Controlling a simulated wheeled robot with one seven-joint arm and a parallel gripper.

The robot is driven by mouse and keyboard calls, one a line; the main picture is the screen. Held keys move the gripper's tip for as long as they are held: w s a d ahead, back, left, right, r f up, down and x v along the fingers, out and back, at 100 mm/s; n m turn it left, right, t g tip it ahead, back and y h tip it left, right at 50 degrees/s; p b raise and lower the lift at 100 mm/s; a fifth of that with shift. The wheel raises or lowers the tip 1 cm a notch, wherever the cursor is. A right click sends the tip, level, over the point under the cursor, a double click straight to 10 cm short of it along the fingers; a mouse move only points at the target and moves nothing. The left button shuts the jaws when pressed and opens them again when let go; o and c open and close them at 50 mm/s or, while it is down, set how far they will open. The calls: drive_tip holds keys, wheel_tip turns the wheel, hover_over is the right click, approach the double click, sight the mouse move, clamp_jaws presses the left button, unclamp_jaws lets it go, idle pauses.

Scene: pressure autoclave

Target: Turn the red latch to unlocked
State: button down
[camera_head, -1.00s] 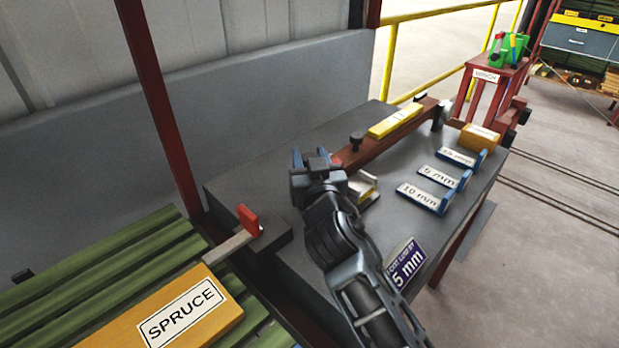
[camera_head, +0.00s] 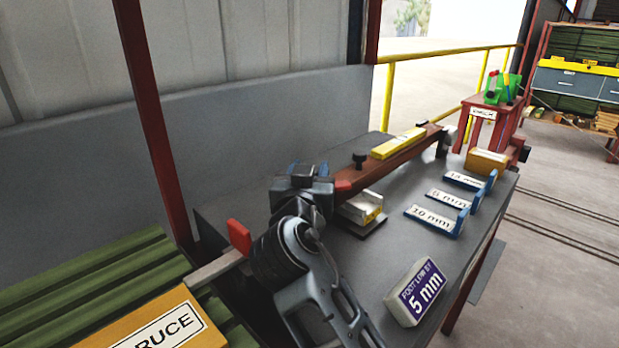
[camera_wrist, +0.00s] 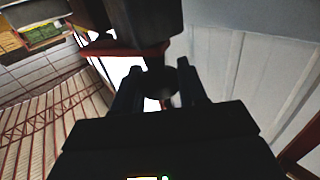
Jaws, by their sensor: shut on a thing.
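A small red piece (camera_head: 343,186) shows at the near end of a brown beam (camera_head: 400,150) on the bench, just right of my gripper. A larger red block (camera_head: 239,237) stands at the end of a grey bar to the left, apart from my gripper. I cannot tell which red part is the latch. My gripper (camera_head: 303,170) is over the bench by the beam's near end. In the wrist view, my gripper (camera_wrist: 163,88) has its two fingers on either side of a dark round knob (camera_wrist: 160,82), shut on it. My gripper and arm hide part of the beam's near end.
Several labelled blue gauges (camera_head: 436,220), a "5 mm" block (camera_head: 415,291) and a small metal block (camera_head: 360,207) sit on the bench. A red post (camera_head: 155,130) rises at left.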

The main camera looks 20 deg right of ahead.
sight(316, 169)
drive_tip(key=shift+r, duration=0.1)
drive_tip(key=c, duration=0.7)
unclamp_jaws()
drive_tip(key=shift+r, duration=0.35)
drive_tip(key=r, duration=0.2)
drive_tip(key=d+r+p, duration=0.1)
drive_tip(key=r, duration=0.1)
drive_tip(key=shift+s, duration=0.25)
drive_tip(key=s+d+r, duration=0.1)
drive_tip(key=d+r, duration=0.1)
drive_tip(key=d, duration=0.1)
drive_tip(key=s+d+r+p, duration=0.1)
drive_tip(key=s+d+r, duration=0.1)
drive_tip(key=d, duration=0.1)
drive_tip(key=s+d+r, duration=0.2)
drive_tip(key=d, duration=0.1)
drive_tip(key=shift+s+r, duration=0.1)
drive_tip(key=shift+s, duration=0.15)
drive_tip(key=shift+c, duration=0.4)
